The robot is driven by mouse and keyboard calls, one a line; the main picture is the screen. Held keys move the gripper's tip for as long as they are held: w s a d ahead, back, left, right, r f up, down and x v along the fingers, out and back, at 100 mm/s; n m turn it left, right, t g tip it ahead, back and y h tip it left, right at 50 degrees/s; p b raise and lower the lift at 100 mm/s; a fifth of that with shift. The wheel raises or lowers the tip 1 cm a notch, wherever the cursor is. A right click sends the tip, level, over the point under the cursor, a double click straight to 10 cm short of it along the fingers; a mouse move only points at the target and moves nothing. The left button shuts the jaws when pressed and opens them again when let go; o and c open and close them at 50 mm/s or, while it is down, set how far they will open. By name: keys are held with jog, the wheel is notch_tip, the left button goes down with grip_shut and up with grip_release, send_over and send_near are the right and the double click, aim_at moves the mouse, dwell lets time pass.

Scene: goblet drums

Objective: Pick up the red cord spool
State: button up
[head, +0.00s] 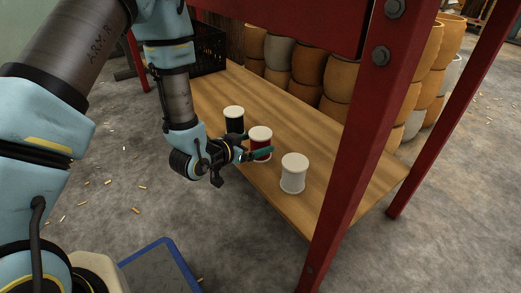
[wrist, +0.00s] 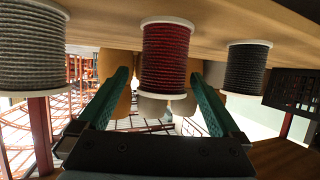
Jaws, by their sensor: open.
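The red cord spool (head: 259,144) stands upright on the wooden shelf, between a dark spool and a pale one; it has white end discs. In the wrist view, which looks upside down, the red spool (wrist: 166,55) is centred between the two teal fingers. My gripper (head: 257,155) is at the shelf's near edge, level with the red spool, and a teal finger partly covers it in the head view. My gripper (wrist: 161,76) is open in the wrist view; a clear gap shows beside each side of the spool. Whether the fingertips reach past it is hard to tell.
The dark spool (head: 234,122) and the pale grey spool (head: 294,175) stand close on either side. The shelf (head: 350,170) is clear at right. A black crate (head: 208,50) sits at its far left. A red post (head: 370,120) and upper beam (head: 290,18) frame it; drums (head: 308,65) stand behind.

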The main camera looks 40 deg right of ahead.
jog(key=shift+x, duration=0.9)
jog(key=b+x, duration=0.1)
jog(key=x, duration=0.1)
jog(key=b+x, duration=0.2)
jog(key=shift+w+d+f+b, duration=0.2)
jog(key=shift+w+f+b, duration=0.1)
jog(key=shift+f, duration=0.15)
jog(key=shift+d, duration=0.3)
jog(key=c, duration=1.5)
